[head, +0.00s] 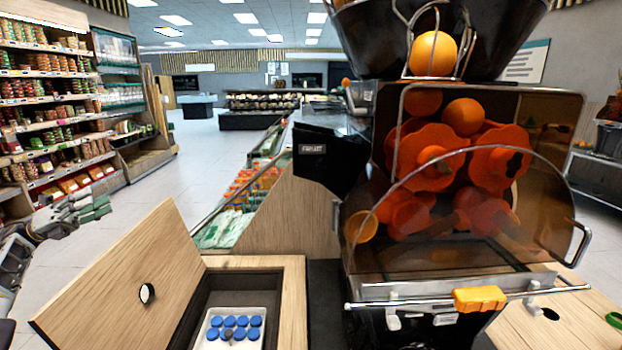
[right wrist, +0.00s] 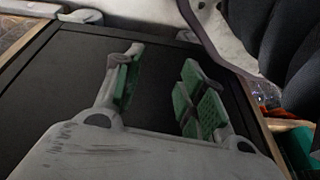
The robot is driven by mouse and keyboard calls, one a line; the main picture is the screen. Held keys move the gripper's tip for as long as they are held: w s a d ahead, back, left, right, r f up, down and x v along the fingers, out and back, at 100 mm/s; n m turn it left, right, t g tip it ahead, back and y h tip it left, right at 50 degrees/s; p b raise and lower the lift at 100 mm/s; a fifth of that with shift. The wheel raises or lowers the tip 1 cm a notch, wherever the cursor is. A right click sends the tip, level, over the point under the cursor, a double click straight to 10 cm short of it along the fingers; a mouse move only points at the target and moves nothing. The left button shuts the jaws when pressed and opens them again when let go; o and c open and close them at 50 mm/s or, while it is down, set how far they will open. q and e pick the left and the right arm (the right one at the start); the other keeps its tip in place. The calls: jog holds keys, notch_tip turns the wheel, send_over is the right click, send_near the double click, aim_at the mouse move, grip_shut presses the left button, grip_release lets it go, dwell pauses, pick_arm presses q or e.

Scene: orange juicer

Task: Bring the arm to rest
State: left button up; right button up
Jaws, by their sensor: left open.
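My left gripper (head: 96,207) shows at the left edge of the head view, with green pads on its fingers. It is open and holds nothing that I can see. It is left of the raised wooden lid (head: 135,285), apart from it, with the shop floor behind. My right gripper (right wrist: 160,88) shows in the right wrist view with its green-padded fingers spread apart and nothing between them. A dark panel (right wrist: 60,85) lies behind it. The right gripper is not in the head view.
The orange juicer (head: 470,240) stands right of centre, with oranges inside and a yellow handle piece (head: 480,299) in front. A wooden box (head: 280,275) below the lid holds a white tray (head: 258,338) of blue-capped items. Shelves (head: 50,100) stand at left.

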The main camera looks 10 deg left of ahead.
jog(key=s+d+g+h+p, duration=0.1)
jog(key=s+d+p, duration=0.3)
jog(key=s+p, duration=0.5)
jog(key=s+d+g+p, duration=0.1)
jog(key=s+d+p, duration=0.3)
jog(key=s+p, duration=0.6)
jog(key=shift+s+d+f+n+h, duration=0.3)
jog(key=shift+s+f+h, duration=0.1)
jog(key=shift+s, duration=0.05)
dwell(0.3)
jog(key=shift+s+d+r+g+p, duration=0.1)
jog(key=shift+s+r+g+p, duration=0.05)
jog(key=shift+s+g+p, duration=0.2)
